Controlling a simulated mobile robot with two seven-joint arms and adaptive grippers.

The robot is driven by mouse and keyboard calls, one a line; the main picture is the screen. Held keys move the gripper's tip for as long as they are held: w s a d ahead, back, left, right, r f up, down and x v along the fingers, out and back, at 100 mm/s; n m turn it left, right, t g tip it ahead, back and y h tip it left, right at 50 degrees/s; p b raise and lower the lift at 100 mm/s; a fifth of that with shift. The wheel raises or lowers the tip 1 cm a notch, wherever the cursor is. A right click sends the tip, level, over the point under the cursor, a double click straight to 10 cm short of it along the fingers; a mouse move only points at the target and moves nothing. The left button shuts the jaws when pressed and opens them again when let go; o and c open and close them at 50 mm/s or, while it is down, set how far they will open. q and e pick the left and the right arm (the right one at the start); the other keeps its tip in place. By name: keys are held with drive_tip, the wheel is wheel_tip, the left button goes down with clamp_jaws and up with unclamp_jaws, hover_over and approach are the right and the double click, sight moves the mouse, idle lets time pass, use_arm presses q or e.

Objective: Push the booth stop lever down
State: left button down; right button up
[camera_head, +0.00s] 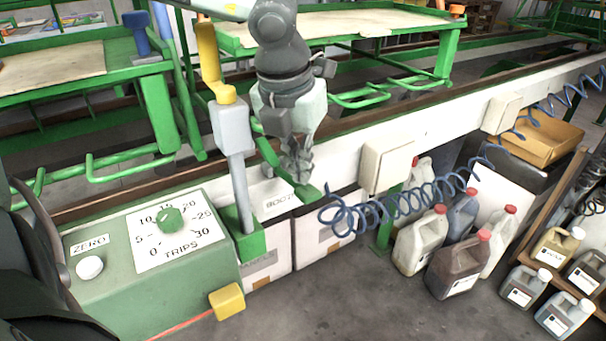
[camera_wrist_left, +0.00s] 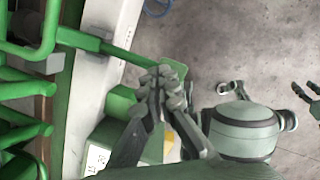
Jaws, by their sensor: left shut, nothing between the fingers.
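A green lever (camera_head: 307,192) with a flat paddle end reaches out from the white beam, beside a white panel with a partly covered label starting "BOOT" (camera_head: 283,199). In the left wrist view its green bar and paddle (camera_wrist_left: 174,71) show at the fingertips. My left gripper (camera_head: 298,172) is shut and empty, pointing down just over the paddle; I cannot tell whether it touches. It also shows in the left wrist view (camera_wrist_left: 160,88). The gripper hides part of the lever and label. A dark gripper-like shape, perhaps my right gripper (camera_wrist_left: 309,93), is at that view's right edge.
A yellow-handled grey post (camera_head: 238,185) stands left of my gripper. A green box with a TRIPS dial (camera_head: 170,220) is farther left. A blue coiled hose (camera_head: 400,203) and several jugs (camera_head: 458,264) are to the right.

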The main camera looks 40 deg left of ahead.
use_arm(q)
drive_tip(key=shift+s+d+r+b, duration=0.15)
drive_tip(key=shift+s+b, duration=0.45)
drive_tip(key=shift+s, duration=0.1)
drive_tip(key=shift+s+d, duration=0.15)
drive_tip(key=shift+s, duration=0.25)
drive_tip(key=shift+r, duration=0.45)
wheel_tip(320, 180, up, 7)
drive_tip(key=shift+s+r, duration=0.2)
drive_tip(key=shift+s, duration=0.2)
